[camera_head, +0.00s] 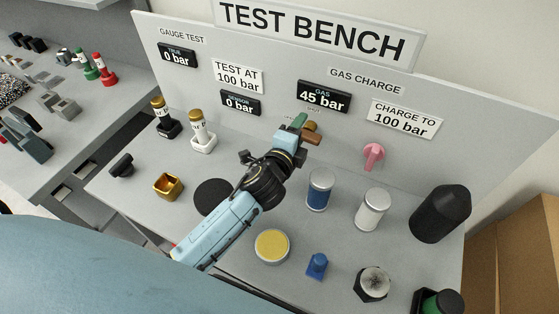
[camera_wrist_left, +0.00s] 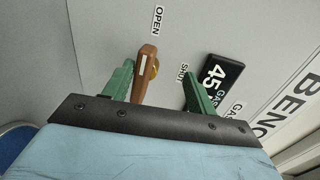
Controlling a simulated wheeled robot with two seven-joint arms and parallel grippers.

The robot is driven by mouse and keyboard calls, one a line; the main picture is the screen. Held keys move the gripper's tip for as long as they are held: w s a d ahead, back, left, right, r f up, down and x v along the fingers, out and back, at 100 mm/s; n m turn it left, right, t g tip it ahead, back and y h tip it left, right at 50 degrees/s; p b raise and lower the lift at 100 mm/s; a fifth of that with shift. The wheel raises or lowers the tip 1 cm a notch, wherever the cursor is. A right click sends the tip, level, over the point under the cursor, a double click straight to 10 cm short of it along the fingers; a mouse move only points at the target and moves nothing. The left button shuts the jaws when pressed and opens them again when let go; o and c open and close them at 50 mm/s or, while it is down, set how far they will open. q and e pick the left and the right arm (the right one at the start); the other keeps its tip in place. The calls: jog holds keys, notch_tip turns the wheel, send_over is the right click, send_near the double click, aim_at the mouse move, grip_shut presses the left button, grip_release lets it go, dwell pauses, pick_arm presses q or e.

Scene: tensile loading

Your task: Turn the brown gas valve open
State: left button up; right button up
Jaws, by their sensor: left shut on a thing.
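The brown gas valve (camera_head: 312,137) is on the upright panel below the gas display, which reads 45 bar. In the left wrist view its brown handle (camera_wrist_left: 145,73) has a white stripe and a brass-coloured part beside it. The OPEN label is above the handle and the SHUT label is to its right. My left gripper (camera_head: 303,126) is at the valve, with its green fingers (camera_wrist_left: 160,88) on either side of the handle. The handle is close beside the left finger, and a gap shows towards the right one. My right gripper is not in view.
A pink knob (camera_head: 373,156) is on the panel to the right. A blue cylinder (camera_head: 320,189), a white cylinder (camera_head: 372,209) and a black bottle-shaped object (camera_head: 440,213) stand on the bench. Two gold-topped fittings (camera_head: 202,132) stand at left. A yellow-topped disc (camera_head: 272,246) lies in front.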

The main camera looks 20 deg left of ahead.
pick_arm(q)
jog(key=shift+s+r, duration=0.75)
jog(key=shift+s, duration=0.25)
jog(key=shift+s+f, duration=0.2)
jog(key=shift+s, duration=5.8)
jog(key=shift+p, duration=0.3)
jog(key=shift+a, duration=0.1)
